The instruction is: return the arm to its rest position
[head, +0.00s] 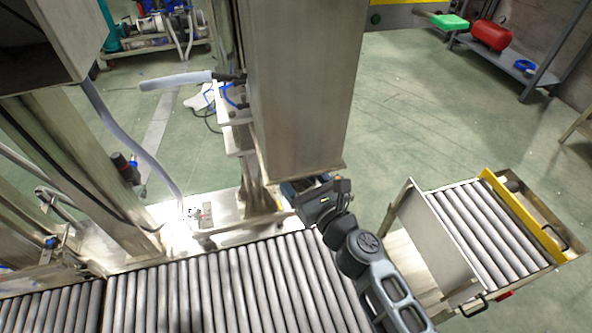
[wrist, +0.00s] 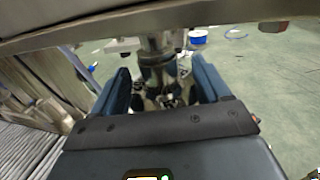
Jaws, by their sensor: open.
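My gripper (head: 308,188) is at the end of my arm, just below the lower edge of a tall steel column box (head: 300,90) and above the end of the roller conveyor (head: 215,285). In the wrist view my gripper (wrist: 160,88) shows two blue fingers spread well apart, with nothing held between them. Behind the gap is a dark metal post with fittings (wrist: 158,60). My arm reaches in from the lower right of the head view. I cannot tell whether the gripper touches the box edge.
A roller cart with a yellow bar (head: 520,215) stands at the right. A steel frame (head: 75,160) stands at the left. A shelf (head: 510,65) with a red tank (head: 491,36) is at the back right. Green floor (head: 410,120) is open between the column and the shelf.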

